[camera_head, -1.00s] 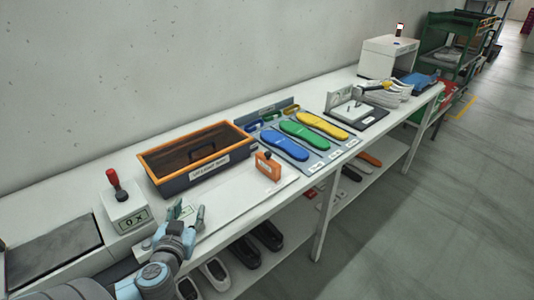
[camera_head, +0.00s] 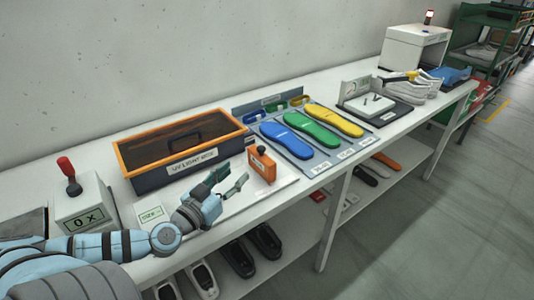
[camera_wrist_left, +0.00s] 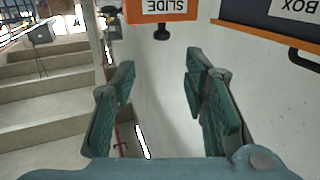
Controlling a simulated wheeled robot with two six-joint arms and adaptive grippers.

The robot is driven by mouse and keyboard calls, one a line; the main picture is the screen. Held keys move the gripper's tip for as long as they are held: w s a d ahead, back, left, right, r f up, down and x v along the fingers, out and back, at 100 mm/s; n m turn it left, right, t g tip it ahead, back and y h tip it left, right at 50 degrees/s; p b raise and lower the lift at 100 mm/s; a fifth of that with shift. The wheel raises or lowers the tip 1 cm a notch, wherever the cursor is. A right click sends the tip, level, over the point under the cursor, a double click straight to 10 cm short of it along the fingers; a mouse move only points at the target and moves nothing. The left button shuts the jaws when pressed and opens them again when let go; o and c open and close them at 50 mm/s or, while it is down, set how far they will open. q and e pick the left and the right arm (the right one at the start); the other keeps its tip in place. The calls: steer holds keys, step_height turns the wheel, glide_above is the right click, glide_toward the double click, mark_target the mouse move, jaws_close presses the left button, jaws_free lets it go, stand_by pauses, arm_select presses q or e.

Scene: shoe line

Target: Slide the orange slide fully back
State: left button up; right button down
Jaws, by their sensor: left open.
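The orange slide (camera_head: 262,168) is a small upright orange block with a black knob on top, standing on a white plate on the bench, in front of the orange-rimmed box. In the left wrist view the slide (camera_wrist_left: 160,12), lettered SLIDE, shows upside down at the top, with its dark knob below it. My left gripper (camera_head: 233,181) is open and empty, just left of the slide and apart from it. Its two green fingers (camera_wrist_left: 160,90) stand wide apart in the left wrist view, short of the slide. My right gripper is not in view.
The dark box with an orange rim (camera_head: 190,167) stands close behind the slide. Blue, green and yellow insoles (camera_head: 310,130) lie on a grey mat to the right. A counter with a red lever (camera_head: 85,205) stands at left. The bench's front edge is close.

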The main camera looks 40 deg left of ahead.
arm_select(q)
steer(key=shift+w+f, duration=0.2)
steer(key=b, duration=0.3)
glide_toward(259, 150)
steer(key=shift+w+a+f, duration=0.15)
steer(key=shift+w, duration=1.1)
steer(key=w+p, duration=0.1)
steer(key=w, duration=0.1)
steer(key=w+p, duration=0.1)
steer(key=w, duration=0.1)
steer(key=w+p, duration=0.1)
steer(key=w, duration=0.2)
steer(key=shift+a+r, duration=0.25)
steer(key=shift+a, duration=0.05)
steer(key=shift+w+f+p, duration=0.1)
steer(key=shift+w+p, duration=0.2)
steer(key=shift+w, duration=0.6)
jaws_close()
